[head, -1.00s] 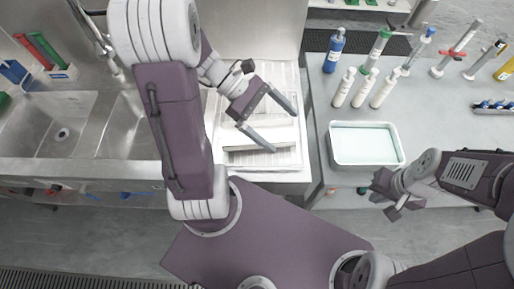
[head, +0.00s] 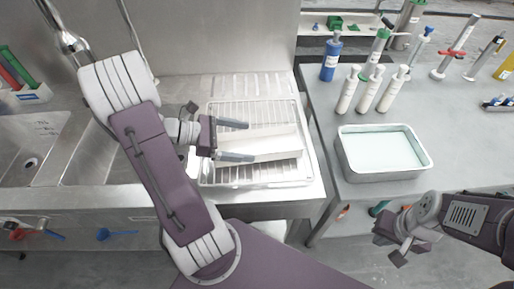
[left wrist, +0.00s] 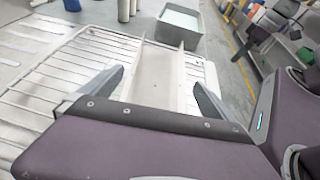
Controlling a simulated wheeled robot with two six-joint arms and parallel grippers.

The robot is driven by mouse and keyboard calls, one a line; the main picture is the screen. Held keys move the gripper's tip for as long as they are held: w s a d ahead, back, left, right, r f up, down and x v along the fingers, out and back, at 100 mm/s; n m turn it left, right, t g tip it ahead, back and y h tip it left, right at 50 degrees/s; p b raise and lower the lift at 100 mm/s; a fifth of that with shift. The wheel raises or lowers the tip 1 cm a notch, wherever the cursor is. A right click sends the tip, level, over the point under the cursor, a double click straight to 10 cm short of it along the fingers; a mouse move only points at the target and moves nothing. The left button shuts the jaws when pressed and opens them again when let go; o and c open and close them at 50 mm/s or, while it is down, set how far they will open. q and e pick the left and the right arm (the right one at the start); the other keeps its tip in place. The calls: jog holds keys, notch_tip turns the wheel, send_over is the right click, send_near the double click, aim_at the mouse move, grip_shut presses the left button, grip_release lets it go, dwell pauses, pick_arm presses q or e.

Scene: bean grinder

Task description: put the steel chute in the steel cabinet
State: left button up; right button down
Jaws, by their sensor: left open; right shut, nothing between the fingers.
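The steel chute (head: 275,143) is a pale, straight trough with raised sides, lying on the wire rack (head: 290,180) on the sink's drainboard. My left gripper (head: 248,141) is open at the chute's left end and points right along it. In the left wrist view the chute (left wrist: 158,78) runs away from me between the two spread fingers, with a gap on each side. The near end of the chute is partly hidden by the gripper body. My right gripper (head: 397,250) is shut and empty, low in front of the right-hand counter. I cannot make out the steel cabinet in these views.
A metal tray of pale liquid (head: 385,177) stands on the grey counter right of the rack. White bottles (head: 367,88) and a blue bottle (head: 331,58) stand behind it. The sink (head: 35,150) and tap (head: 68,38) are left. A steel wall rises behind the rack.

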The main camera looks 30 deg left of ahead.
aim_at(257, 148)
pick_arm(q)
jog(key=b+x, duration=0.1)
jog(key=x, duration=0.3)
jog(key=shift+w+f, duration=0.15)
jog(key=shift+f, duration=0.1)
jog(key=shift+w+d+f, duration=0.1)
jog(key=shift+w+d, duration=0.1)
jog(key=shift+d, duration=0.05)
jog(key=c, duration=1.8)
jog(key=shift+a+r+p, duration=0.1)
jog(key=shift+r+p, duration=0.25)
jog(key=shift+r, duration=0.3)
notch_tip(257, 148, up, 3)
jog(key=shift+p, duration=0.55)
jog(key=w+d+r, duration=0.2)
jog(key=d+r, duration=0.1)
jog(key=d, duration=0.2)
jog(key=w+d+r+p, duration=0.1)
jog(key=d+r, duration=0.2)
jog(key=d, duration=0.3)
jog(key=shift+w+r, duration=0.4)
